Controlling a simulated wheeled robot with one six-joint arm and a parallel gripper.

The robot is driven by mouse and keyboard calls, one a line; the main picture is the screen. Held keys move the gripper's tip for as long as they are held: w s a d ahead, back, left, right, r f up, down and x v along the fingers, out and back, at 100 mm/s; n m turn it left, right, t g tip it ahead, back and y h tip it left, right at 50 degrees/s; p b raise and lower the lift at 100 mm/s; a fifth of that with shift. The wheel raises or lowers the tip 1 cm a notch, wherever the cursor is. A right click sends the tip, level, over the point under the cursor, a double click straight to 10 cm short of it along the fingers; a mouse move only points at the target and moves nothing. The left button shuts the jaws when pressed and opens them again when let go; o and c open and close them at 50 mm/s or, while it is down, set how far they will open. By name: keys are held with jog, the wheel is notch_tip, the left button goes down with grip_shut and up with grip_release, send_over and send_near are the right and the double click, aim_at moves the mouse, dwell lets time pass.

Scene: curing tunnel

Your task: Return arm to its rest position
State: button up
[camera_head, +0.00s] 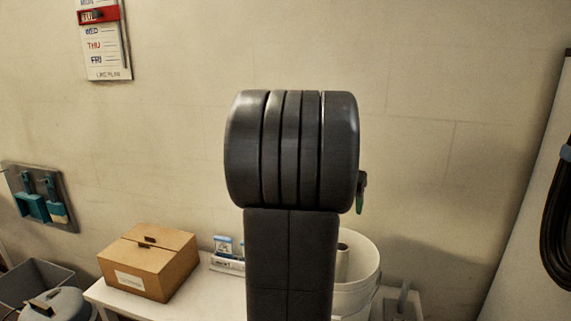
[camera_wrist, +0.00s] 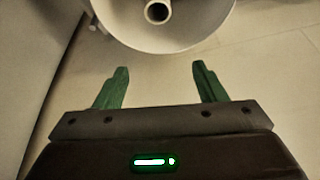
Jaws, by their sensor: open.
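My gripper (camera_wrist: 159,76) shows in the wrist view with its two green fingers spread apart and nothing between them. Just beyond the fingertips is a round white bucket (camera_wrist: 195,42) with a tube-like piece (camera_wrist: 157,12) inside it. In the head view my dark arm stands upright in the middle and hides part of the scene. Only a small green bit of the gripper (camera_head: 360,198) shows at the right of the arm. The white bucket (camera_head: 362,262) stands partly behind the arm there.
A cardboard box (camera_head: 148,262) sits on a white table (camera_head: 199,296) at the left. A grey bin (camera_head: 38,281) is at the far left. A board with teal tools (camera_head: 41,197) and a weekday chart (camera_head: 105,42) hang on the wall. Black cable loops (camera_head: 558,215) hang at the right.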

jog(key=x, duration=0.5)
notch_tip(320, 180, up, 4)
jog(key=p, duration=0.3)
jog(key=shift+p, duration=0.3)
